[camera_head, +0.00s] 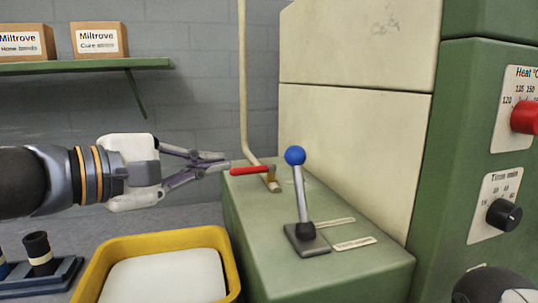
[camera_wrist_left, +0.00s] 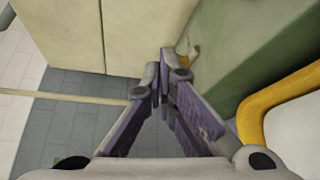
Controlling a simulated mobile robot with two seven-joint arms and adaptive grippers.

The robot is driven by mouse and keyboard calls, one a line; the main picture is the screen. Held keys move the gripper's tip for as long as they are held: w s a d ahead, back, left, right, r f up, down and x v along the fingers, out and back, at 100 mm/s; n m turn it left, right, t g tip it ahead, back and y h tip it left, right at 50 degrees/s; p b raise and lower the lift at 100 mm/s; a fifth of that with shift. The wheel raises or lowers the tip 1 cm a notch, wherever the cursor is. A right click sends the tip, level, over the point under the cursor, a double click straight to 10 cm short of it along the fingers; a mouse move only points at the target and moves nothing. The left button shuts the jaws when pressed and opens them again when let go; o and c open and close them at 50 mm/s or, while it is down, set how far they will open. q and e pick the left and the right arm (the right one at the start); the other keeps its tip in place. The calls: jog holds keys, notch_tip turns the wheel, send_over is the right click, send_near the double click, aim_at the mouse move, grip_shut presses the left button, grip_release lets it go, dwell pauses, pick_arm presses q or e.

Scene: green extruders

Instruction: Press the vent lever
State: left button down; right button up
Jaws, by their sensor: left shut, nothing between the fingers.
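A lever with a red grip (camera_head: 249,170) lies level at a brass fitting at the foot of a cream pipe, on top of the green machine base (camera_head: 340,275). A second lever with a blue ball (camera_head: 295,156) stands nearly upright on a dark square plate, nearer and to the right. The small labels beside it are too blurred to read, so I cannot tell which is the vent lever. My left gripper (camera_head: 228,163) is shut and empty, its tips just left of the red grip; contact is unclear. Its fingers (camera_wrist_left: 163,88) also fill the middle of the left wrist view.
A yellow tray (camera_head: 232,265) with a white inside sits below my left gripper. A dark rack (camera_head: 62,276) stands at the lower left. Two cardboard boxes (camera_head: 100,40) stand on a green shelf (camera_head: 95,66). Red (camera_head: 525,118) and black (camera_head: 503,215) knobs are on the right panel.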

aim_at(300, 189)
pick_arm(q)
jog(key=shift+s+r, duration=0.35)
jog(key=shift+s, duration=0.3)
pick_arm(e)
jog(key=shift+s, duration=0.45)
pick_arm(q)
jog(key=b+x, duration=0.1)
jog(key=x, duration=0.4)
jog(key=b+x, duration=0.1)
jog(key=x, duration=0.4)
jog(key=shift+w+f, duration=0.25)
jog(key=s, duration=0.1)
jog(key=s+d+r, duration=0.1)
jog(key=s, duration=0.1)
jog(key=shift+s+d+r, duration=0.3)
jog(key=shift+s+d, duration=0.05)
pick_arm(e)
jog(key=shift+s+f+g, duration=0.4)
jog(key=shift+s+f, duration=0.7)
